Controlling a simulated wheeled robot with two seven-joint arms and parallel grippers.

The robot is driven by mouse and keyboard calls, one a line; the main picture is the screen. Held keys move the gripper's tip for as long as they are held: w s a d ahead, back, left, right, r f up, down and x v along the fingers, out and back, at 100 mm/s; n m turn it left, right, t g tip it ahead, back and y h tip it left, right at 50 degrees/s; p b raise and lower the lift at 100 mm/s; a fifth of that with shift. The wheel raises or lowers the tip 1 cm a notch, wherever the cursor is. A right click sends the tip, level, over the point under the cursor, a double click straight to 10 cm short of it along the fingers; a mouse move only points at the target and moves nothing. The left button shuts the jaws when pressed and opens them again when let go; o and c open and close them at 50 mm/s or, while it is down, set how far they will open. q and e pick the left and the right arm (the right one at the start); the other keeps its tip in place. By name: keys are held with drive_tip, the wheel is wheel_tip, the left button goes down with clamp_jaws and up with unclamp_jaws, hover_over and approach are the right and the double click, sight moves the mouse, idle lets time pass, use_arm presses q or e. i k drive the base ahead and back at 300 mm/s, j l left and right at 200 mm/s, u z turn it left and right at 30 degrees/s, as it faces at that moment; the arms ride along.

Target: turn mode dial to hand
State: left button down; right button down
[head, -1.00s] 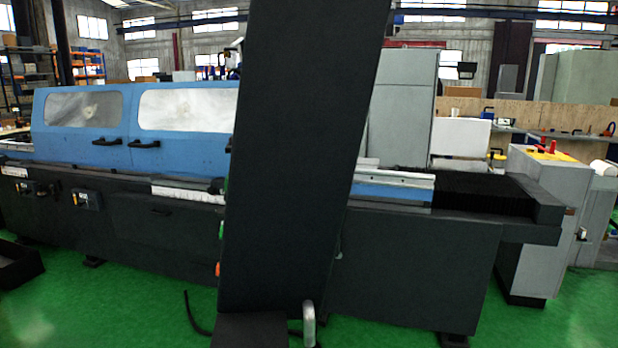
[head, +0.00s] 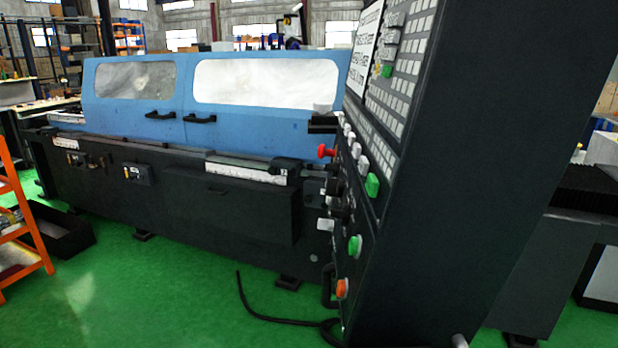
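The tall dark control cabinet (head: 450,215) of the grinder stands right of centre in the head view, close to me. Its control face is seen at a steep angle. It carries a keypad (head: 405,75), a red mushroom button (head: 326,151), a large green button (head: 355,246) and an orange button (head: 342,288). Small dark knobs (head: 336,187) stick out between them. I cannot tell which of these is the mode dial or where it points. Neither of my grippers is in view.
The long grinder with blue doors (head: 135,110) stands behind the cabinet. An orange shelf rack (head: 22,215) is at the left edge.

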sight(333, 169)
drive_tip(key=i+j+z, duration=0.2)
drive_tip(key=z, duration=0.2)
drive_tip(key=i+j+z, duration=0.2)
drive_tip(key=j+z, duration=0.25)
drive_tip(key=i+j+z, duration=0.1)
drive_tip(key=j+z, duration=0.3)
